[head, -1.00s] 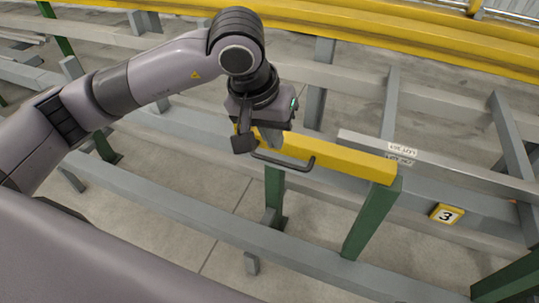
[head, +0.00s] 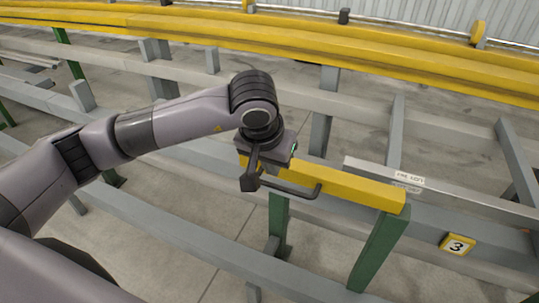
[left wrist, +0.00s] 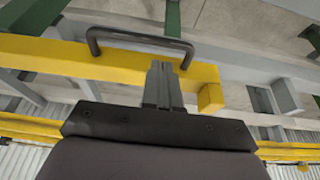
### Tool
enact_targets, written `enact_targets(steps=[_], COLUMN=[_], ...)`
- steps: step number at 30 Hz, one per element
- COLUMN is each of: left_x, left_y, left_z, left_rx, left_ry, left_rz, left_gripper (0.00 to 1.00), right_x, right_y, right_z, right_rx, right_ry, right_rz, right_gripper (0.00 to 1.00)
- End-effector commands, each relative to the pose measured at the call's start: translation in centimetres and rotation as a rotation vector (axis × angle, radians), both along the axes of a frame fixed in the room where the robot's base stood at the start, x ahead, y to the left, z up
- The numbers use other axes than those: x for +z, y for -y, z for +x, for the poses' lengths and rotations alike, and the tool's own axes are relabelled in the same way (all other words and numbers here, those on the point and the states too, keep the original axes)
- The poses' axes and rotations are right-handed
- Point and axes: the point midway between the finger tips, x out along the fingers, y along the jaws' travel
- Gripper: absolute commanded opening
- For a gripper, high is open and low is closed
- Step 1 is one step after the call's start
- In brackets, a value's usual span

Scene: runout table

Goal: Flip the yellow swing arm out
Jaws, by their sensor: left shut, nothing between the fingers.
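The yellow swing arm (head: 352,188) lies lengthwise along the grey rail of the table, its near end by a green post. A black bar handle (head: 303,194) is fixed to its side; the handle also shows in the left wrist view (left wrist: 140,38). My left gripper (head: 249,184) is at the handle's left part, and its body hides the far part of the arm. In the left wrist view its fingers (left wrist: 162,66) are shut and empty. They overlap the yellow arm just below the handle bar; whether they touch it I cannot tell. My right gripper is not in view.
A green post (head: 378,247) stands under the arm's right end. A yellow plate marked 3 (head: 457,244) is on the grey rail to the right. Long yellow rails (head: 420,66) run along the back. Bare floor shows between the grey beams.

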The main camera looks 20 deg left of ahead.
Motion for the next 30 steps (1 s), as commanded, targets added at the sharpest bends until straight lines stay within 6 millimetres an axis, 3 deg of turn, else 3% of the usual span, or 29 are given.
enact_targets(steps=[3,9,30], left_x=[-1.9,-3.1,-3.2], left_y=[0.1,0.1,0.3], left_z=[0.6,1.1,1.4], left_rx=[0.0,-0.001,0.0], left_ry=[-0.003,0.0,0.002], left_rz=[0.0,-0.001,-0.001], left_gripper=[0.0,0.0,0.0], right_x=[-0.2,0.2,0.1], right_y=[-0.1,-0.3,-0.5], right_z=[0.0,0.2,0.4], right_rx=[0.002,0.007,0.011], right_ry=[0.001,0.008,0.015], right_rz=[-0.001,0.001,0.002], right_gripper=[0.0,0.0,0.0])
